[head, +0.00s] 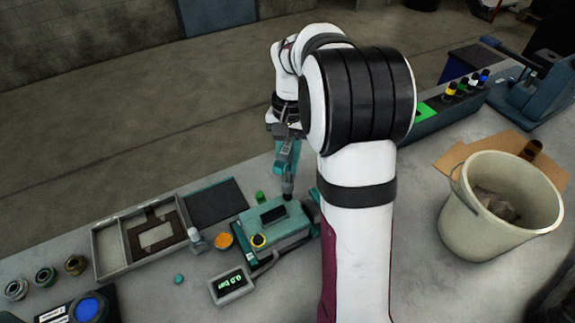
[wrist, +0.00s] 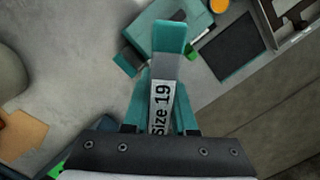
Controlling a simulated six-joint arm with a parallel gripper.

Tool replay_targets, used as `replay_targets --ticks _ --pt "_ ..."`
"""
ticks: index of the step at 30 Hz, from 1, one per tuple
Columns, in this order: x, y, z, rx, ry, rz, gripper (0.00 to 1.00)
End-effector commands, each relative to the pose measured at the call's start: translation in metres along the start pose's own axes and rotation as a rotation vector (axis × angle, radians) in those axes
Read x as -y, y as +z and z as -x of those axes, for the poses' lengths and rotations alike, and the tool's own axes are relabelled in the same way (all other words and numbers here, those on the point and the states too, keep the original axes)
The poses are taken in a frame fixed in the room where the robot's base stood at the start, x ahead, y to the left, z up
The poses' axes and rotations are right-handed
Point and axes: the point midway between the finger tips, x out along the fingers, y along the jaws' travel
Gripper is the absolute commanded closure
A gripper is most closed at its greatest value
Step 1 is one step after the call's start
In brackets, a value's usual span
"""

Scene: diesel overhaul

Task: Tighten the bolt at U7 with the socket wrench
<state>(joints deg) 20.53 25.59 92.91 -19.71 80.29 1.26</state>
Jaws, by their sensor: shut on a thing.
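My gripper (head: 287,150) is shut on the socket wrench, a teal tool with a white label reading "Size 19" (wrist: 160,108). In the wrist view the wrench's teal head points away from the gripper. In the head view the wrench's dark lower end (head: 288,188) points down at the back right of a teal housing (head: 247,222) on the bench. I cannot tell whether it touches the housing. The housing has a dark rectangular top part, a yellow-topped part (head: 258,240) and a green part behind it (head: 260,197). No U7 mark is readable, and I cannot pick out the bolt.
A display reading "0.0 bar" (head: 231,286) lies in front of the housing. Left are a cup of orange contents (head: 223,241), a grey tray (head: 106,253) and a dark mat (head: 215,203). A large bucket (head: 468,225) stands right. My arm hides the bench's middle.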

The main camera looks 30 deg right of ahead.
Motion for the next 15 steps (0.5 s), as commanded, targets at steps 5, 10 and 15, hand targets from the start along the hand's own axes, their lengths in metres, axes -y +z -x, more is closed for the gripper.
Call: replay_targets --ticks 5,10,15 --pt "0.000 0.001 0.006 -0.001 -0.001 -0.001 1.00" --pt "0.000 0.001 0.006 -0.001 -0.001 -0.001 1.00" --pt "0.001 0.002 0.029 -0.006 -0.003 0.000 1.00"
